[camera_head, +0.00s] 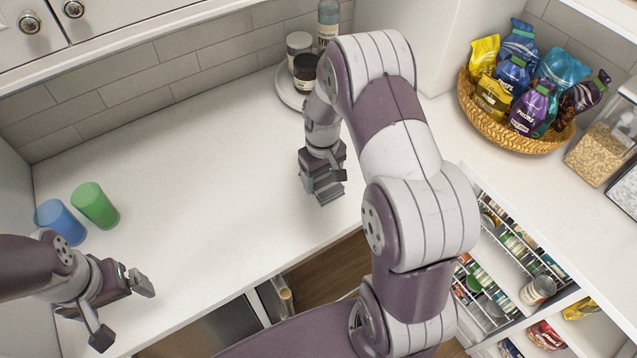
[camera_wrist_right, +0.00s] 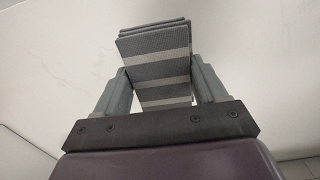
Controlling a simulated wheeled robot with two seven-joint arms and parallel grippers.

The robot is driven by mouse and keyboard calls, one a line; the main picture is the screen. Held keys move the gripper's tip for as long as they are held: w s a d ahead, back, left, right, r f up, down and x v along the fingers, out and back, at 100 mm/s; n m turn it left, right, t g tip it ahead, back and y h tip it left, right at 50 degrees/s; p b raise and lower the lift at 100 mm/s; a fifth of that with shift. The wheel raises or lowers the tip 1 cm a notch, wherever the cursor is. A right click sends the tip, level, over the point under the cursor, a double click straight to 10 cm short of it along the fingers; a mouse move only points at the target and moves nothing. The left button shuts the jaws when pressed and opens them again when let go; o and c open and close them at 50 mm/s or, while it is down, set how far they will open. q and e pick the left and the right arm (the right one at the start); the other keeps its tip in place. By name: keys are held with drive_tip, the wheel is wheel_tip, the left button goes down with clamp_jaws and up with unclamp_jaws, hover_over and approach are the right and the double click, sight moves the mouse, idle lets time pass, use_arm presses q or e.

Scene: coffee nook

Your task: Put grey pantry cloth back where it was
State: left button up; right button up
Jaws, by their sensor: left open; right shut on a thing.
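The grey pantry cloth (camera_wrist_right: 158,68) is a folded, stacked bundle with lighter stripes in the right wrist view. My right gripper (camera_wrist_right: 162,92) is shut on it, with a finger on each side. In the head view my right gripper (camera_head: 325,188) hangs over the white counter near its front edge; the cloth is hard to tell from the fingers there. I cannot tell whether the cloth touches the counter. My left gripper (camera_head: 123,312) is open and empty over the counter's left front part.
A blue cup (camera_head: 60,222) and a green cup (camera_head: 95,206) stand at the left. A round tray (camera_head: 289,93) with jars and a bottle is at the back. At the right are a basket (camera_head: 515,135) of bags and pull-out shelves (camera_head: 510,262). The middle counter is clear.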

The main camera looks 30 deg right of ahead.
sight(321, 188)
wheel_tip(321, 188, down, 4)
drive_tip(key=shift+w+f+p, duration=0.1)
drive_tip(key=shift+f+p, duration=0.1)
drive_tip(key=shift+p, duration=0.45)
drive_tip(key=shift+f, duration=0.1)
drive_tip(key=shift+w, duration=0.1)
drive_tip(key=shift+a, duration=0.15)
drive_tip(key=shift+f, duration=0.1)
drive_tip(key=o, duration=1.1)
drive_tip(key=shift+c, duration=0.2)
drive_tip(key=shift+o, duration=0.3)
